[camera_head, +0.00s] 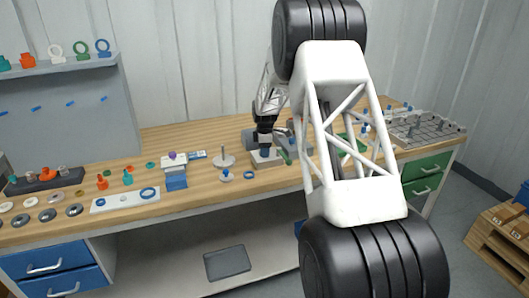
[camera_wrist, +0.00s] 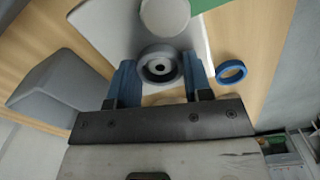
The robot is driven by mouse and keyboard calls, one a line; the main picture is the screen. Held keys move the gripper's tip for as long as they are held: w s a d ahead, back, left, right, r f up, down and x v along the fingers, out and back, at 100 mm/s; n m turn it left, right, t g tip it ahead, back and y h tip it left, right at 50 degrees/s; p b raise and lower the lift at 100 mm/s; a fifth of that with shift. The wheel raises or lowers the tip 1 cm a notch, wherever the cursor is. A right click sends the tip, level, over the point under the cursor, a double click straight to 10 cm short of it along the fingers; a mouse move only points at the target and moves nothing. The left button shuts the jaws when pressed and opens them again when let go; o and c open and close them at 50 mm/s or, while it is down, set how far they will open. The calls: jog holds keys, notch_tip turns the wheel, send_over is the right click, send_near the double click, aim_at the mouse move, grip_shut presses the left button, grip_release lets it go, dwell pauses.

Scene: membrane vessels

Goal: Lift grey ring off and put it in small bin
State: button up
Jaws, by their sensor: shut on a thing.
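The grey ring (camera_wrist: 160,58) sits between the two blue fingertips of my gripper (camera_wrist: 160,72) in the wrist view. The fingers are shut on its sides. A dark hole with a pale centre shows inside the ring. A light grey plate (camera_wrist: 112,20) lies behind it, and I cannot tell whether the ring touches anything below. In the head view my gripper (camera_head: 266,140) is over the white base (camera_head: 266,157) on the bench, and the ring is too small to make out. I cannot identify the small bin with certainty.
A round light grey knob (camera_wrist: 165,14) is close beyond the ring. A blue ring (camera_wrist: 231,71) lies on the wood to the right. A disc with a post (camera_head: 223,160) stands left of the base.

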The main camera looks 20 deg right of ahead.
jog(key=shift+r, duration=0.8)
notch_tip(320, 180, up, 2)
jog(key=shift+r, duration=0.1)
jog(key=s+a+r, duration=0.1)
jog(key=s+a, duration=0.2)
jog(key=s, duration=1.2)
jog(key=shift+s, duration=0.4)
jog(key=shift+r, duration=0.3)
jog(key=shift+r, duration=1.3)
jog(key=shift+w, duration=0.15)
